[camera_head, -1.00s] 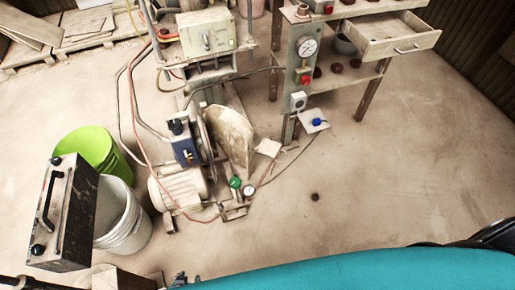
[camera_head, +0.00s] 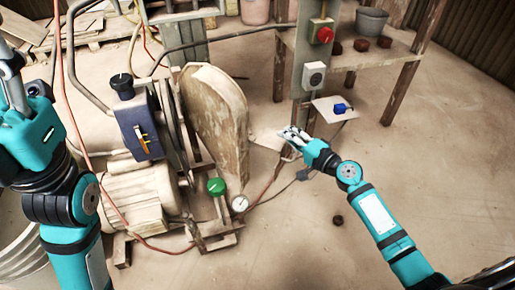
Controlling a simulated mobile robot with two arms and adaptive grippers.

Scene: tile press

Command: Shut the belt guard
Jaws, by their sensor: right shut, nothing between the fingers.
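The belt guard (camera_head: 215,115) is a worn, pale panel with a rounded top. It stands swung out to the right of the belt and pulley (camera_head: 176,125), with a gap between them. My right gripper (camera_head: 284,136) is shut and empty, to the right of the guard and apart from it in the picture. The tips are near a small pale plate. My left arm shows at the left edge; its gripper (camera_head: 10,70) is partly cut off by the frame, and I cannot tell whether it is open.
The motor (camera_head: 135,200) sits left of the guard, below a blue box (camera_head: 138,127). A green knob (camera_head: 216,187) and a gauge (camera_head: 239,203) stand low in front. A post with a red button (camera_head: 324,34) rises behind my right gripper.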

